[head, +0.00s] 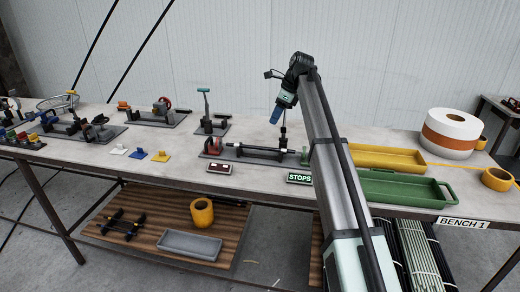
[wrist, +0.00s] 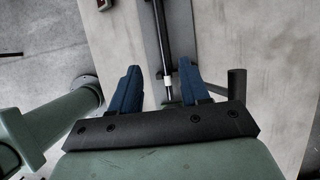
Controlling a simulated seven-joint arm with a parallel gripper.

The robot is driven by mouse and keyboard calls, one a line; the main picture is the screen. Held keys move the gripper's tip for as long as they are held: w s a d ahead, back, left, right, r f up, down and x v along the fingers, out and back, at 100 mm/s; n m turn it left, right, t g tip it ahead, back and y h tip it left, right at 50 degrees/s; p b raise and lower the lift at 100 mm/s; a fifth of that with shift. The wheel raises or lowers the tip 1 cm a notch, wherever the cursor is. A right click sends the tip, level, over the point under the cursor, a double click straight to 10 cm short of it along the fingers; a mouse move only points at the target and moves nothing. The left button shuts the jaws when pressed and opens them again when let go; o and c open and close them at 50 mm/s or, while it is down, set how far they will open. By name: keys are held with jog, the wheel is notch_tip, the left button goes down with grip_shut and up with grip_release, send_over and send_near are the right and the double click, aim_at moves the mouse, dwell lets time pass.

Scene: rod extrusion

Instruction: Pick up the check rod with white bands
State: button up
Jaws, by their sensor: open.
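A dark rod (wrist: 163,45) with a white band near its lower end runs between the two blue fingers in the wrist view. My gripper (wrist: 159,67) is open, with one finger on each side of the rod and gaps showing between. In the head view my gripper (head: 276,117) points down above the right part of that fixture. The rod's near end is partly hidden by the gripper body.
A thin upright post (head: 283,132) stands close by my gripper. A green tray (head: 403,199) and a yellow tray (head: 385,160) lie to the right, beside my arm. Several other fixtures stand to the left.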

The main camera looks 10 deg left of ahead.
aim_at(260, 148)
jog(key=x, duration=1.3)
jog(key=shift+a+f, duration=0.15)
jog(key=shift+f, duration=0.2)
grip_shut()
